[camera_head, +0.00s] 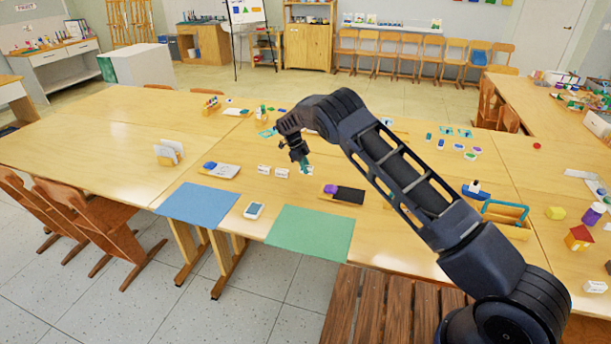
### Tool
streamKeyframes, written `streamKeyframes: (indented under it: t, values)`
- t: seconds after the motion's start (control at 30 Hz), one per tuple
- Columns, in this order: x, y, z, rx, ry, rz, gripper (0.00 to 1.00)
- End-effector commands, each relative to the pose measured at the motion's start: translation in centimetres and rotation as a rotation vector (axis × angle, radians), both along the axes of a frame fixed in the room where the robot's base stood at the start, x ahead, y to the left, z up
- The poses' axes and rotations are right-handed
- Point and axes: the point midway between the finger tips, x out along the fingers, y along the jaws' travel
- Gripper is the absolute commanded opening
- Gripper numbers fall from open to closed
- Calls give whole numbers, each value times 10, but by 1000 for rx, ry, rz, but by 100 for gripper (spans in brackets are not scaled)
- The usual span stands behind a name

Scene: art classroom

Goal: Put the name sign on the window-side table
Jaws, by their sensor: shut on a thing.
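My gripper (303,163) points down over the middle of the large table (110,125). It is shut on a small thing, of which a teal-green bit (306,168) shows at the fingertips. The thing is too small and too covered to tell if it is the name sign. Small white folded cards (264,169) (282,172) stand on the table just left of the gripper; their print cannot be read. No window shows, so I cannot tell which table is the window-side one.
Blue (197,204) and green (311,232) mats lie at the table's front edge. A wooden tray (505,218) with a teal handle and a toy boat (474,190) stand right of my arm. The table's left part is mostly bare. Chairs (100,222) stand at left.

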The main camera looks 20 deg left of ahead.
Motion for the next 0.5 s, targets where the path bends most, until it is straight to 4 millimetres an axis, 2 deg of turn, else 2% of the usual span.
streamKeyframes:
  t: [0.17,0.4,0.5]
  values:
    - [0,0,-12,0,0,0,0]
    - [0,0,-42,0,0,0,0]
    - [0,0,-44,1,0,0,0]
